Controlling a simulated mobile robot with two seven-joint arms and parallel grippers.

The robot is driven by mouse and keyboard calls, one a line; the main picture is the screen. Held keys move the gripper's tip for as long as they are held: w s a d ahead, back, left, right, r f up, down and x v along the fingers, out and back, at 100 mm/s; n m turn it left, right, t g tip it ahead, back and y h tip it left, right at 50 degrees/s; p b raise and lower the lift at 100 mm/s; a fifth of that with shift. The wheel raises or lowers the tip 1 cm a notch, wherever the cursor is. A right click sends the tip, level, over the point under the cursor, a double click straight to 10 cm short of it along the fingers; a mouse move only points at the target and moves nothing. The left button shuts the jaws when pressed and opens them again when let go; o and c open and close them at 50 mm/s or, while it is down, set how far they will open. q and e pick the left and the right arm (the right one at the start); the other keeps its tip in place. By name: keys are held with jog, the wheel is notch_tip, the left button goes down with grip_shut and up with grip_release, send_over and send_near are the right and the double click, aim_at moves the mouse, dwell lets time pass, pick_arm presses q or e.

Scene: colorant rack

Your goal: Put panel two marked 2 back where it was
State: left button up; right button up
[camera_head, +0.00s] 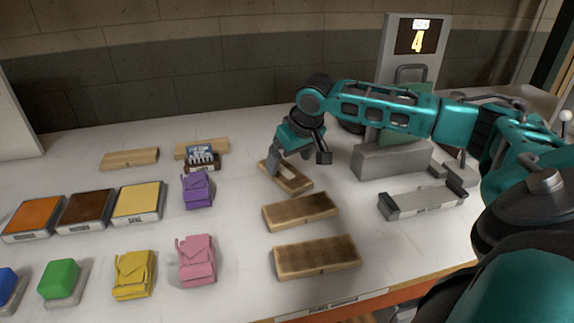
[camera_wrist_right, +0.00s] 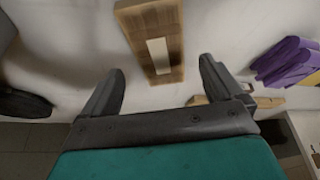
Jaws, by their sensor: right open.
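I cannot make out a 2 on anything in either view, so I cannot tell which thing is panel two. My right gripper (camera_head: 297,160) is open and empty, pointing down over a wooden block with a pale centre (camera_head: 297,184). In the right wrist view that block (camera_wrist_right: 139,26) lies beyond the open fingers (camera_wrist_right: 161,70), with a pale strip in its middle. It looks apart from the fingers. A green panel (camera_head: 421,100) stands at the grey stand, partly hidden by my right arm. My left gripper is not in view.
Two wooden blocks (camera_head: 300,211) (camera_head: 316,257) lie nearer the front. Orange, brown and yellow tiles (camera_head: 33,216) (camera_head: 86,209) (camera_head: 138,202) lie left, with small purple, pink and yellow bags (camera_head: 196,190) (camera_head: 196,262) (camera_head: 134,275) nearby. A display (camera_head: 417,37) shows 4.

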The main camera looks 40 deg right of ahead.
jog(key=v, duration=0.8)
jog(key=shift+p, duration=0.35)
